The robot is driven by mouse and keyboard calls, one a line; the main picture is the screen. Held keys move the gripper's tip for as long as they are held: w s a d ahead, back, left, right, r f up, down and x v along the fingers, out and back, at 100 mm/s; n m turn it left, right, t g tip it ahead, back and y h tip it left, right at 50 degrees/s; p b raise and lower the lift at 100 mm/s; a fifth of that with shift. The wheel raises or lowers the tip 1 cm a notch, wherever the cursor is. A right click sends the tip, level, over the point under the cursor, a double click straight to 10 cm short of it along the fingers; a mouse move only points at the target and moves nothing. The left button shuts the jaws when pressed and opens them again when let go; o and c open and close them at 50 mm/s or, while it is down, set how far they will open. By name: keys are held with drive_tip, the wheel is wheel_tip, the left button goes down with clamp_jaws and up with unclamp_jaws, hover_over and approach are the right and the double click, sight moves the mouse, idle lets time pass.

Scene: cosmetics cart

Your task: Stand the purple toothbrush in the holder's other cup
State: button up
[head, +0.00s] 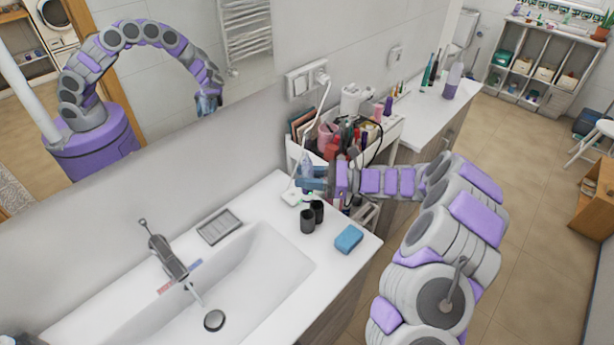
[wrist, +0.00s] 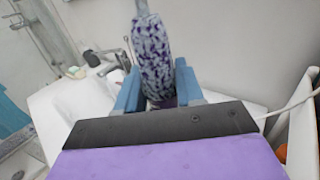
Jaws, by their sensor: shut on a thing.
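My gripper (head: 314,179) is shut on a mottled purple and grey thing, seen large in the wrist view (wrist: 157,60), where it stands between the blue fingers with a narrower neck upward. It looks like the purple toothbrush (head: 306,166); its lower end is hidden behind my gripper's body. In the head view, my gripper is above the back right of the counter, behind the holder. The holder is a pair of dark cups, a nearer one (head: 307,222) and a farther one (head: 318,211). Something small and green shows just above the cups. Their insides are not visible.
A blue sponge (head: 349,239) lies right of the cups. A white charger-like item (head: 291,197) with a cable lies left of them. The sink (head: 240,285) is in front.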

drive_tip(key=shift+d+p, duration=0.1)
drive_tip(key=shift+p, duration=0.25)
drive_tip(key=b, duration=0.2)
hover_over(308, 210)
drive_tip(key=s, duration=0.2)
drive_tip(key=shift+w+f, duration=0.1)
drive_tip(key=shift+f, duration=2.75)
drive_tip(key=shift+p, duration=0.65)
drive_tip(key=shift+f+b, duration=1.7)
drive_tip(key=shift+f, duration=2.3)
drive_tip(key=o, duration=1.2)
